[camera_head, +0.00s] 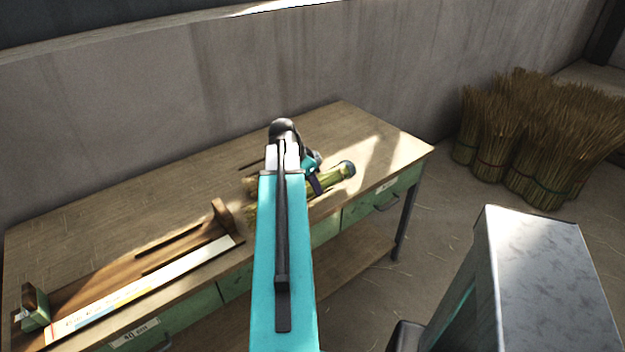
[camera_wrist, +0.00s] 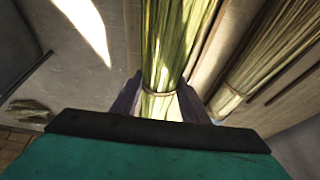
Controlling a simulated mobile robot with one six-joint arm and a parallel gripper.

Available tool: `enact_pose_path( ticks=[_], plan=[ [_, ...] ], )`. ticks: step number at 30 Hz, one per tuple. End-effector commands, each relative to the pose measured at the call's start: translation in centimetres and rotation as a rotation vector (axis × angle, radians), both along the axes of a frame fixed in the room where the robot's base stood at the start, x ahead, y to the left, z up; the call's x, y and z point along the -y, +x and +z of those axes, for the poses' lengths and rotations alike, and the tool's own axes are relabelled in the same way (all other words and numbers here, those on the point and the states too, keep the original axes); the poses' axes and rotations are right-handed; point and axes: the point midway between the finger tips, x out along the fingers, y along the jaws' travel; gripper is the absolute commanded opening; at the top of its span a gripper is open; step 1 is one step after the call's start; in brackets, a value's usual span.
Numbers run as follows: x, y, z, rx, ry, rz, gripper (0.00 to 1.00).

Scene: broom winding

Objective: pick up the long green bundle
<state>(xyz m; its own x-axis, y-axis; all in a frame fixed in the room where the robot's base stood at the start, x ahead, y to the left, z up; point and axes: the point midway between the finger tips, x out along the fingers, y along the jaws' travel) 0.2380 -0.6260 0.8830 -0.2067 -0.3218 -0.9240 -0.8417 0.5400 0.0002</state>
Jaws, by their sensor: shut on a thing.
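The long green bundle (camera_wrist: 175,45) of stalks runs up through the middle of the wrist view, with a band around it near my gripper. My gripper (camera_wrist: 161,106) is shut on it, with one dark finger on each side. In the head view, the end of a green bundle (camera_head: 338,174) shows to the right of my arm over the workbench; my arm hides much of it. A second bundle (camera_wrist: 262,62), also banded, lies to the right in the wrist view, apart from the fingers. I cannot tell whether the held bundle touches the bench top.
The wooden workbench (camera_head: 120,215) has green drawers. A wooden fixture with a white scale strip (camera_head: 140,290) lies at its front left. Several upright straw bundles (camera_head: 540,135) stand on the floor at right. A concrete wall runs behind the bench. The bench's back right is mostly clear.

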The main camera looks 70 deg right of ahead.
Motion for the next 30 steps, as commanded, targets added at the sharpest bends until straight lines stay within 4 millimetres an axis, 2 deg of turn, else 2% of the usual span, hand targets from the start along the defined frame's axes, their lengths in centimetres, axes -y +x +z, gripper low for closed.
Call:
enact_pose_path(
  ticks=[1,9,19,23,30],
  plan=[
    [-0.9,-0.4,-0.1,0.0,-0.001,0.0,0.17],
    [-4.2,-1.7,0.3,0.0,-0.001,0.0,0.17],
    [-7.3,-2.9,0.6,0.0,-0.001,0.0,0.17],
    [-7.8,-3.1,0.8,-0.003,0.008,-0.003,0.17],
    [-7.5,-3.0,0.5,-0.004,0.005,-0.002,0.17]
  ],
)
